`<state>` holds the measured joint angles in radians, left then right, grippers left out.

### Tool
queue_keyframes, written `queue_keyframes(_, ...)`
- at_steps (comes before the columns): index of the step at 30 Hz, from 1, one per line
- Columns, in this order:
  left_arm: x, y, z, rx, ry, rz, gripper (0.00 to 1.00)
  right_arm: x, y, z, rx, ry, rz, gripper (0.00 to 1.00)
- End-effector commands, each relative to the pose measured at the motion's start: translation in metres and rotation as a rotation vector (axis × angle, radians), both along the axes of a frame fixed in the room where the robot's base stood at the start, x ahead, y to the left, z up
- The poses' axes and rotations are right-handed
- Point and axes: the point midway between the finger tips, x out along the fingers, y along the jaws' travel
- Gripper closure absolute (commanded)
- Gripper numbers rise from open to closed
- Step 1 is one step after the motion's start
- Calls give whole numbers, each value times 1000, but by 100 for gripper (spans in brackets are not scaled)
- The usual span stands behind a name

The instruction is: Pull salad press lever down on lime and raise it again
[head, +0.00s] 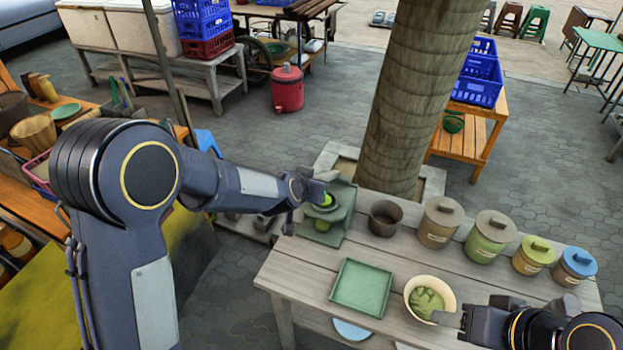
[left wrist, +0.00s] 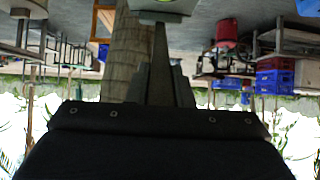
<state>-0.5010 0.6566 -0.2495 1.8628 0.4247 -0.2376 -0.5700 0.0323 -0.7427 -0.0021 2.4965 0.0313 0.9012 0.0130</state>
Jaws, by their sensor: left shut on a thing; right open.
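The green salad press (head: 337,222) stands at the left end of the wooden table. My left gripper (head: 318,182) is at the top of the press, shut on its lever, which is mostly hidden by the fingers. A bright green lime (head: 326,200) shows just below the fingers, partly hidden. In the left wrist view the fingers (left wrist: 160,60) reach up to a pale green-grey piece (left wrist: 162,12) at the top edge. How far down the lever stands is hard to tell. My right gripper (head: 452,319) is open and empty, beside a cream bowl (head: 452,288) at the front right.
A square green tray (head: 361,288) lies on the table (head: 298,268). The bowl holds green leaves. A dark brown pot (head: 384,218) stands right of the press, then a row of lidded jars (head: 488,237). A tree trunk (head: 412,95) rises behind the table.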

Motion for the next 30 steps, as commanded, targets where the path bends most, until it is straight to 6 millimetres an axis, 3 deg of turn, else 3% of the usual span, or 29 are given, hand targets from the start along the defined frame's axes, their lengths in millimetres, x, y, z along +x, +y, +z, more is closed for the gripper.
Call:
queue_keyframes(11,0,0,0,0,2,-1,100,0,0,0,0,0,0,53)
queue_keyframes(12,0,0,0,0,2,-1,75,0,0,0,0,0,0,53)
queue_keyframes(16,0,0,0,1,2,0,58,0,0,0,0,0,0,53)
queue_keyframes(25,-1,0,1,0,1,0,58,0,0,0,0,0,0,53)
queue_keyframes(30,-17,4,14,0,-2,-2,58,0,0,-1,0,0,0,53)
